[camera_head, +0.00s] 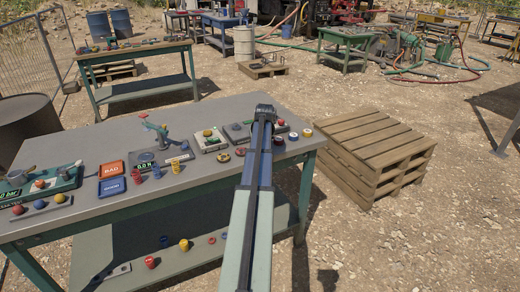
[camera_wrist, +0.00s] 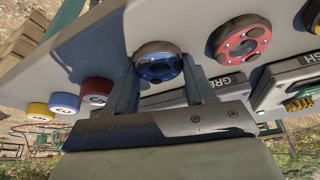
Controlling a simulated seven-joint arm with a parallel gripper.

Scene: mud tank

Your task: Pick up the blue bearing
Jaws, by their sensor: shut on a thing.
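The blue bearing (camera_wrist: 158,62) is a blue ring with a dark rim, seen in the wrist view between the two fingers of my gripper (camera_wrist: 160,84). My gripper is shut on it. It is at or very close to the grey workbench top; I cannot tell whether there is a gap. In the head view, my gripper (camera_head: 264,112) is over the right part of the workbench (camera_head: 215,180), and my arm hides the blue bearing there.
A red bearing (camera_wrist: 240,42) sits beside it, and red, blue and yellow round pieces (camera_wrist: 65,103) stand on its other side. Labelled trays (camera_wrist: 215,85) lie close to my fingers. A wooden pallet stack (camera_head: 375,140) stands right of the bench.

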